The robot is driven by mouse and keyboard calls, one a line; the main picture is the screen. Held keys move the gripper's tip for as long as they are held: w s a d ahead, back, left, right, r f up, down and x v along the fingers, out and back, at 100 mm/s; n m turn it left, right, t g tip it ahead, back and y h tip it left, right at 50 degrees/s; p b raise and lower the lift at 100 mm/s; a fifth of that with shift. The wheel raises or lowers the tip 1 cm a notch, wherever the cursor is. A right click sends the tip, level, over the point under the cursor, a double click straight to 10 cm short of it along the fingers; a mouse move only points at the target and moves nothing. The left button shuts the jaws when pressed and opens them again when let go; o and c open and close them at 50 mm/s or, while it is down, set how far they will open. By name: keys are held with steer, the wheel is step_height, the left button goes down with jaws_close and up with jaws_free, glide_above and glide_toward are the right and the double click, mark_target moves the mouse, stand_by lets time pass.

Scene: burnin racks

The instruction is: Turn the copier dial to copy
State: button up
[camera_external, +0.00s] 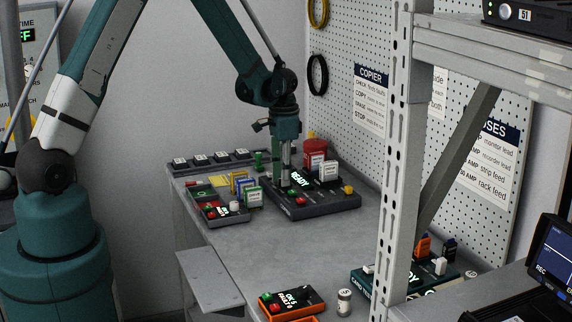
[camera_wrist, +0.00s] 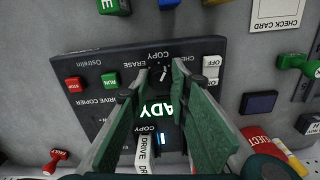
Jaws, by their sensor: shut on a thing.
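The copier (camera_external: 335,203) is a dark box on the grey bench, with a lit READY display that also shows in the wrist view (camera_wrist: 158,110). Its dial (camera_wrist: 163,74) shows only in part between my fingertips, with a short white mark slanting up toward the right. Upside-down labels CHECK, COPY and ERASE stand around the dial; which one the mark points to is hard to tell. My gripper (camera_external: 287,182) points straight down over the copier, and in the wrist view its green fingers (camera_wrist: 162,70) are shut on the dial. In the external view the dial is hidden.
Red STOP (camera_wrist: 74,84) and green RUN (camera_wrist: 110,80) buttons sit left of the dial in the wrist view. A white drive (camera_wrist: 143,150) stands in the copier's near side. A shelf post (camera_external: 392,150) rises at right; the bench middle (camera_external: 290,240) is clear.

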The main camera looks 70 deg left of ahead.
steer(key=n+b, duration=0.2)
steer(key=n, duration=0.1)
steer(key=shift+f, duration=0.1)
steer(key=shift+n+b, duration=0.8)
steer(key=shift+n, duration=0.5)
steer(key=o, duration=0.9)
steer(key=shift+r, duration=0.2)
step_height(320, 180, up, 12)
steer(key=shift+f, duration=0.1)
